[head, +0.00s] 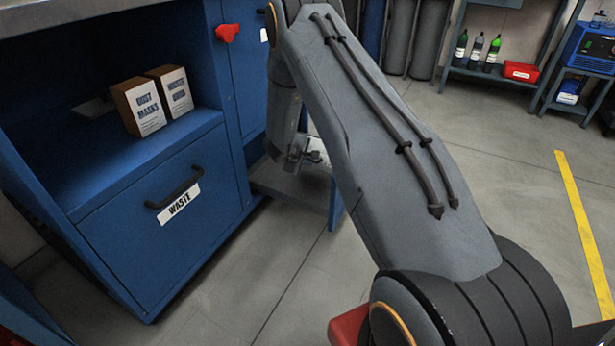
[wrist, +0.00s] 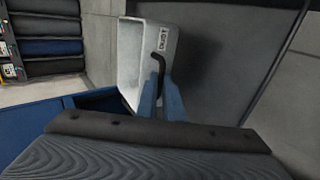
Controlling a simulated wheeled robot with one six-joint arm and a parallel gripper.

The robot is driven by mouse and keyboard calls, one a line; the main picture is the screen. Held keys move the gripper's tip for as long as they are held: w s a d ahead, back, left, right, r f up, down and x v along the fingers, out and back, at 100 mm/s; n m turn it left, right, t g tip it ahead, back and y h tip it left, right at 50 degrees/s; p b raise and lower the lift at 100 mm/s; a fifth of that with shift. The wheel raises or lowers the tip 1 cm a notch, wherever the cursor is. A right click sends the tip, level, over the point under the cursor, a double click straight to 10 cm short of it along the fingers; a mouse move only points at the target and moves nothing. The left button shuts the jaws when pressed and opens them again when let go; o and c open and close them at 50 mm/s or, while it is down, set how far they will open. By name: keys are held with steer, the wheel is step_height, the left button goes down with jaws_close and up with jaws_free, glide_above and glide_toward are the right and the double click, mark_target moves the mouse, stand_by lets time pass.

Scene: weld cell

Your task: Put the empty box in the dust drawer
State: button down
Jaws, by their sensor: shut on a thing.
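A pale drawer (wrist: 132,62) labelled DUST shows in the wrist view, its hollow inside visible. It has a black bent handle (wrist: 158,66). My gripper (wrist: 160,88) has its two blue fingers shut on this handle. Two small cartons stand side by side on the blue cabinet's shelf in the head view: a brown and white one marked DUST MASKS (head: 145,108) and another with a printed white face (head: 177,94). I cannot tell whether either is empty. In the head view my arm hides much of the area around the gripper.
A blue drawer marked WASTE (head: 170,235) is shut below the shelf (head: 105,165). A red knob (head: 227,33) is on the cabinet to the right. Bottles (head: 475,50) and a red case (head: 521,72) sit on a rack at the back.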

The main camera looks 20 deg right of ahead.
step_height(320, 180, down, 8)
steer(key=b, duration=0.2)
steer(key=shift+r+b, duration=0.1)
steer(key=shift+b, duration=0.25)
steer(key=c, duration=1.9)
jaws_free()
steer(key=p+v, duration=0.4)
steer(key=v, duration=0.8)
